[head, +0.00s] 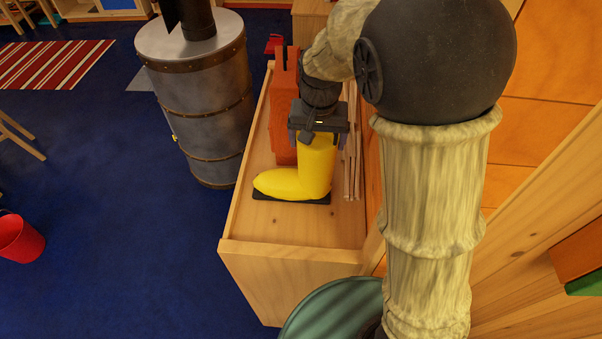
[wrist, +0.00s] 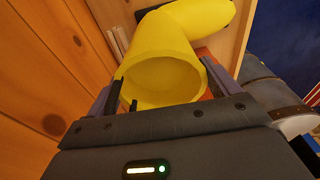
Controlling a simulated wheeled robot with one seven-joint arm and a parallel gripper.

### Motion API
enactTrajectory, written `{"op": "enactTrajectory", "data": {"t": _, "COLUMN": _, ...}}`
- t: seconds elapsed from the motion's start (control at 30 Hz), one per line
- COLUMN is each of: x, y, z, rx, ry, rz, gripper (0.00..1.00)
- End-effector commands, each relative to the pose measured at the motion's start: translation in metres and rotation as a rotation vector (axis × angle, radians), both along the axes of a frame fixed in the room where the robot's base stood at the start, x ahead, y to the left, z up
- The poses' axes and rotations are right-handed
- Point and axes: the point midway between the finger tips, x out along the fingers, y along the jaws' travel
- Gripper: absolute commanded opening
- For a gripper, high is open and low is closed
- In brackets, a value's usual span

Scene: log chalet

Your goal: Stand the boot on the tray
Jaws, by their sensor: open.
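The yellow boot (head: 302,178) stands upright on the wooden bench top, its toe to the left in the head view. A thin dark slab (head: 322,199) shows under the boot; I cannot tell whether it is the tray or the sole. My gripper (head: 318,140) is open above the boot, with its fingers at either side of the shaft's top. In the wrist view the boot (wrist: 165,60) has its open top facing me, between the fingers of my gripper (wrist: 162,85). Whether the fingers touch it cannot be seen.
An orange-red upright object (head: 284,115) stands behind the boot on the bench (head: 290,225). Thin wooden sticks (head: 353,150) lie along its right side by the wall. A metal stove (head: 203,100) stands left of the bench. The bench's front end is clear.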

Motion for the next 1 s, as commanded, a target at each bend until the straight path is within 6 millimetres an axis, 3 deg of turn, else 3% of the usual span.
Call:
{"op": "enactTrajectory", "data": {"t": 0.4, "x": -0.0001, "y": -0.0001, "z": 0.0004, "rx": 0.000, "ry": 0.000, "rz": 0.000, "gripper": 0.88}}
{"op": "enactTrajectory", "data": {"t": 0.8, "x": -0.0003, "y": 0.0004, "z": 0.0003, "rx": 0.000, "ry": 0.001, "rz": 0.001, "gripper": 0.11}}
{"op": "enactTrajectory", "data": {"t": 0.83, "x": 0.0000, "y": 0.0006, "z": 0.0010, "rx": 0.001, "ry": -0.001, "rz": 0.000, "gripper": 0.10}}
{"op": "enactTrajectory", "data": {"t": 0.87, "x": 0.0000, "y": 0.0006, "z": 0.0009, "rx": 0.001, "ry": -0.001, "rz": 0.001, "gripper": 0.02}}
{"op": "enactTrajectory", "data": {"t": 1.0, "x": -0.0001, "y": 0.0006, "z": 0.0008, "rx": 0.001, "ry": -0.001, "rz": 0.001, "gripper": 0.02}}
